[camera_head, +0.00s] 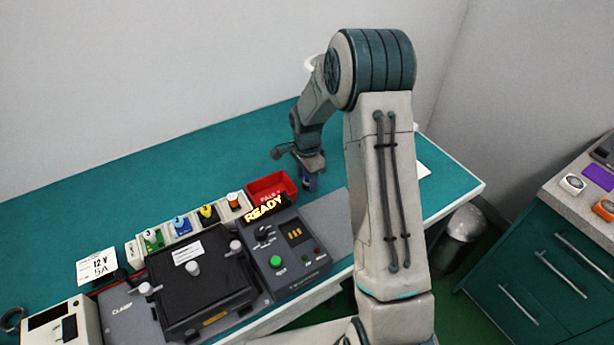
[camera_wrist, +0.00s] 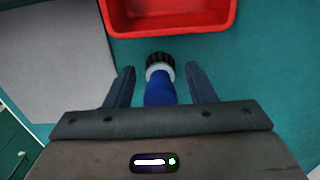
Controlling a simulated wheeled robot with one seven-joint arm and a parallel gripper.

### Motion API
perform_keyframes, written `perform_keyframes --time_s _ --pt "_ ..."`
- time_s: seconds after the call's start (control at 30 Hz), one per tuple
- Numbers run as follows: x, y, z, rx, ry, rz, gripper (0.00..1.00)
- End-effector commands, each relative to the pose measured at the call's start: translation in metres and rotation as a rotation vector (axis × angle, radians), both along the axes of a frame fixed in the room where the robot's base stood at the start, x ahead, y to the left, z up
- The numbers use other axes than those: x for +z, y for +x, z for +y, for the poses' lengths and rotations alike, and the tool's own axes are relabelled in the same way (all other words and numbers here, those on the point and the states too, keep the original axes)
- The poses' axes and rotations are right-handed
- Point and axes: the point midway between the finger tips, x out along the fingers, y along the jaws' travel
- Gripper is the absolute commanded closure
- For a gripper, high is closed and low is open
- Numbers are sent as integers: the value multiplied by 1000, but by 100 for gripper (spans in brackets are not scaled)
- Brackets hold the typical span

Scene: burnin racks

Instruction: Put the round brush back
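The round brush shows in the wrist view as a blue handle (camera_wrist: 159,92) with a pale collar and a dark round head (camera_wrist: 160,61). My gripper (camera_wrist: 160,85) is open, with one finger on each side of the brush and a visible gap on both sides. In the head view my gripper (camera_head: 309,172) is low over the teal bench, just right of the red bin, and a bit of blue shows under it. The brush's lower handle is hidden by my gripper body. I cannot tell whether the brush stands or lies.
The red bin (camera_wrist: 170,31) is just beyond the brush head; it also shows in the head view (camera_head: 286,202). A grey mat (camera_head: 333,222) lies in front. A black clamp fixture (camera_head: 205,270) and a READY control box (camera_head: 292,266) stand left. Bench behind is clear.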

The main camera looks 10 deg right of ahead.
Motion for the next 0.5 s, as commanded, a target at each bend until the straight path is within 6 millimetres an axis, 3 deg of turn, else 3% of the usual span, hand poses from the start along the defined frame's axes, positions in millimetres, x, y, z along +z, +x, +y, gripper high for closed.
perform_keyframes --time_s 0.27,0.5 --pt "6 0 0 0 -1 -1 50" --pt "50 2 0 1 -1 -8 50"
